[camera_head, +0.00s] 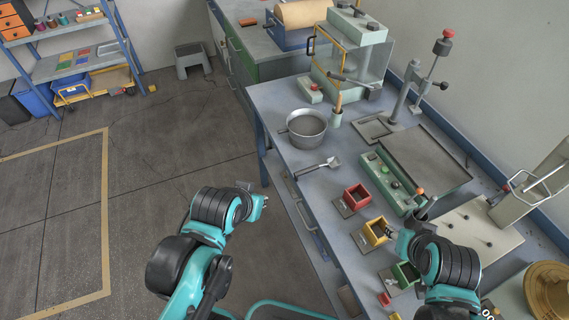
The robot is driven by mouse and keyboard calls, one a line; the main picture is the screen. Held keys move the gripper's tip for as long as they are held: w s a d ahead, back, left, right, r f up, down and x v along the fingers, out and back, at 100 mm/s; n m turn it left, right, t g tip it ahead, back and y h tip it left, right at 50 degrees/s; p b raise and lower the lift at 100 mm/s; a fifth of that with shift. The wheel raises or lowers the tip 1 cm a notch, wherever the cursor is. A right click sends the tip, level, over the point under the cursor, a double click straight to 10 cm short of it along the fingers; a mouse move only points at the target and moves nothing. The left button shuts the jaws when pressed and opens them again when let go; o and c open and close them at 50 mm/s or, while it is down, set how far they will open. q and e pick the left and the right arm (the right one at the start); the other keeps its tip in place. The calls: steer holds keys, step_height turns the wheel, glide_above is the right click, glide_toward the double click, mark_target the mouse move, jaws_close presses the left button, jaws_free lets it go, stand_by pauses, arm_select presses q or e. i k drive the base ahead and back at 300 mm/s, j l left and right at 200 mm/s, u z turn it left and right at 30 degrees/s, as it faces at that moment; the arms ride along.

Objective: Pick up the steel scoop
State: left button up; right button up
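The steel scoop (318,168) lies flat on the grey bench, with its bowl to the right and its darker handle to the left. My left gripper (256,194) is off the bench's left edge, left of and below the scoop in the picture. Its fingers look apart with nothing between them. My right gripper (408,218) is over the bench by the yellow bin, right of and below the scoop. Its fingers look spread and I see nothing held. Neither gripper touches the scoop.
A steel pot (307,129) stands just behind the scoop. A red bin (356,197), a yellow bin (376,231) and a green bin (403,275) line the bench's front. A green button panel (388,183) lies to the right. The bench around the scoop is clear.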

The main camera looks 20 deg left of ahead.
mark_target(333, 162)
steer(key=u, duration=0.15)
steer(key=i+j, duration=0.5)
steer(key=j, duration=0.25)
steer(key=i+j, duration=0.25)
steer(key=j+z, duration=0.15)
steer(key=z, duration=0.25)
steer(key=i+j+z, duration=0.1)
steer(key=z, duration=0.35)
steer(key=j+z, duration=0.25)
steer(key=z, duration=0.15)
